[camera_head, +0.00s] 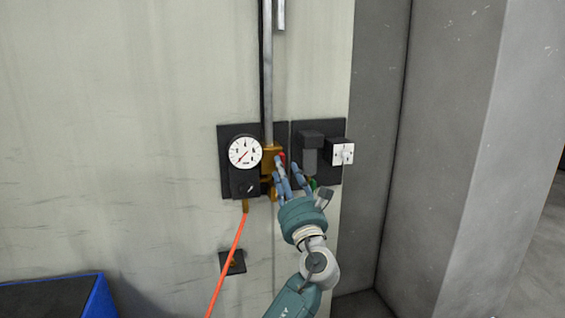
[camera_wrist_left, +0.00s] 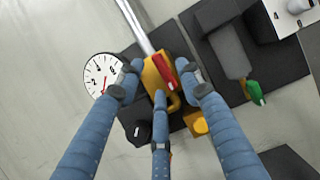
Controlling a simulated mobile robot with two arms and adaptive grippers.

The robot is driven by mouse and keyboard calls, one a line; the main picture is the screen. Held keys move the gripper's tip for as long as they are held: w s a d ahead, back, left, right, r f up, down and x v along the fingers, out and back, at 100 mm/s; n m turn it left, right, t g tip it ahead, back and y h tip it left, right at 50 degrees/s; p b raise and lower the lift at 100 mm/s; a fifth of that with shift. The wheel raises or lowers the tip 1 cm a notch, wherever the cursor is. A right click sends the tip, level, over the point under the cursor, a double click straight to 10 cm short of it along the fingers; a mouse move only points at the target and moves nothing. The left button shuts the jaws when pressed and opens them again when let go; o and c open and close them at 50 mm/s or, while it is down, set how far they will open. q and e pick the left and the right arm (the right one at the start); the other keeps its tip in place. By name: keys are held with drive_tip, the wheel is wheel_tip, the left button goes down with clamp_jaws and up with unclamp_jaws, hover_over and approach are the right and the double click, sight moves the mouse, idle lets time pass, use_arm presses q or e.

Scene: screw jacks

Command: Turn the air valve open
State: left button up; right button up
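The air valve is a yellow body (camera_head: 269,160) with a red handle (camera_head: 282,157), at the foot of a vertical metal pipe on the wall. In the left wrist view the yellow body (camera_wrist_left: 152,77) and red handle (camera_wrist_left: 162,72) lie in the middle, between my fingers. My left gripper (camera_head: 287,171) reaches up to the valve from below in the head view. In the left wrist view my left gripper (camera_wrist_left: 160,84) has its blue fingers spread around the valve, with nothing gripped. Whether a fingertip touches the handle is unclear. My right gripper is not in view.
A white round gauge (camera_head: 245,152) sits left of the valve, above a black knob. A dark grey unit (camera_head: 310,150) and a white-faced switch box (camera_head: 342,153) sit to the right. An orange hose (camera_head: 228,265) hangs below. A blue-edged dark box (camera_head: 60,296) stands lower left.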

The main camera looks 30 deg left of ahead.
use_arm(q)
drive_tip(key=shift+x, duration=1)
drive_tip(key=shift+c, duration=0.2)
clamp_jaws()
drive_tip(key=shift+f, duration=0.1)
